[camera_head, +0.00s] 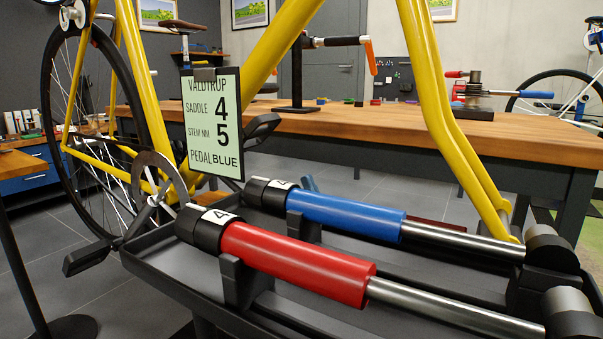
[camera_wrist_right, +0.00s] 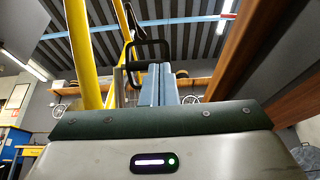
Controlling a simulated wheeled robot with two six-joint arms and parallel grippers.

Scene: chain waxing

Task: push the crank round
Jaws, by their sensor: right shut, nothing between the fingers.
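The yellow bicycle's crank (camera_head: 152,196) shows at the chainring in the head view. One black pedal (camera_head: 90,257) hangs low at the left; the other pedal (camera_head: 263,127) is up beside the sign. My right gripper (camera_head: 310,184) shows only as a bit of blue finger behind the blue handle. In the right wrist view its two blue fingers (camera_wrist_right: 159,84) are together and empty, with a black pedal loop (camera_wrist_right: 147,50) around or just behind their tips. I cannot tell if they touch. My left gripper is not in view.
A black tray (camera_head: 170,287) in front holds a blue-handled tool (camera_head: 345,214) and a red-handled tool (camera_head: 297,262). A sign (camera_head: 213,122) reads Valdtrup, saddle 4, stem Nm 5, pedal blue. A wooden workbench (camera_head: 400,124) stands behind the bicycle.

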